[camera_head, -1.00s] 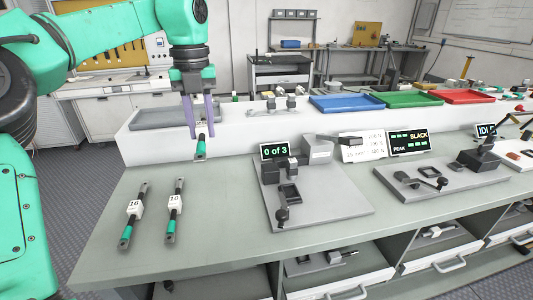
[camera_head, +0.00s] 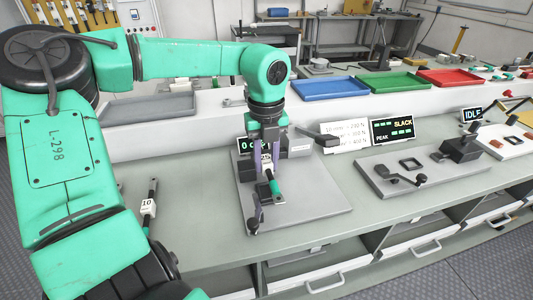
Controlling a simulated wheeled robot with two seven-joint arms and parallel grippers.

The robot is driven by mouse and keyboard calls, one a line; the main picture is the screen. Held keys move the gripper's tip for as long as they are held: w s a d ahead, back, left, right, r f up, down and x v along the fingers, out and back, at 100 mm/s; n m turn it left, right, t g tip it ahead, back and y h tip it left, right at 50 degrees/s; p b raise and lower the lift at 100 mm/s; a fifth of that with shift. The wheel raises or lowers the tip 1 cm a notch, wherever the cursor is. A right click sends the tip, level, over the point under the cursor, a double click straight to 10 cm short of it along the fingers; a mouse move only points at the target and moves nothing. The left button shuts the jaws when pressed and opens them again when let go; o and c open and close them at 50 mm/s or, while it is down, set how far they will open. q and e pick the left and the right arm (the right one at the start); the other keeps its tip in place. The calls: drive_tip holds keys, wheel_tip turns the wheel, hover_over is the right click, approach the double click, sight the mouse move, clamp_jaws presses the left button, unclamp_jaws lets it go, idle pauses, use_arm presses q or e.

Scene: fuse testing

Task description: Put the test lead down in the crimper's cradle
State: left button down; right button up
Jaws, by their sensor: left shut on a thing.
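My left gripper (camera_head: 264,172) is shut on a test lead (camera_head: 275,187) with a white number tag, a green sleeve and dark parts. It holds the lead over the grey base plate (camera_head: 315,205) of the station with the small green-lit display (camera_head: 244,145), which looks like the crimper. The gripper covers part of the display and most of the cradle area. A dark knob (camera_head: 253,226) shows just below the fingers. I cannot tell whether the lead touches the cradle. My right gripper is not in view.
Another lead tagged 10 (camera_head: 148,206) lies on the bench at left, partly beside my arm. A second station (camera_head: 425,180) with a SLACK/PEAK display (camera_head: 391,131) stands to the right. Blue (camera_head: 329,88), green (camera_head: 390,83) and red (camera_head: 451,78) trays sit on the raised shelf.

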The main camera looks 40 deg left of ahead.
use_arm(q)
drive_tip(key=shift+w+f+b, duration=0.15)
drive_tip(key=shift+f+b, duration=0.25)
drive_tip(key=shift+b, duration=0.05)
drive_tip(key=b, duration=0.4)
hover_over(266, 194)
drive_tip(key=f, duration=0.5)
drive_tip(key=shift+w, duration=0.25)
drive_tip(key=shift+f, duration=0.25)
drive_tip(key=shift+f, duration=0.35)
drive_tip(key=shift+s+f, duration=0.15)
drive_tip(key=shift+f, duration=0.3)
drive_tip(key=shift+r, duration=0.2)
idle(0.4)
drive_tip(key=shift+f, duration=0.15)
